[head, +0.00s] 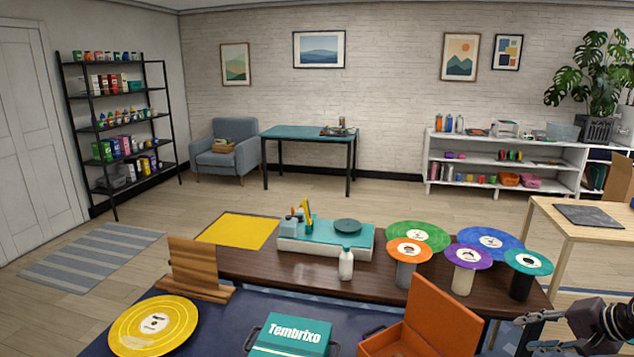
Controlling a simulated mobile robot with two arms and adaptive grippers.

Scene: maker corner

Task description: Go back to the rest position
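My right gripper (525,333) shows at the lower right edge of the head view. Its two dark fingers point left and are apart, with nothing seen between them. It is to the right of the open orange box (445,315) and clear of it. My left gripper is not in view.
The near table with a dark blue top holds a yellow record (153,326), a wooden stand (195,268) and a teal Tembrixo box (290,336). Behind are a white bottle (346,264), a teal-topped unit (300,248) and several coloured discs on cylinders, including an orange disc (409,251). Open floor lies beyond.

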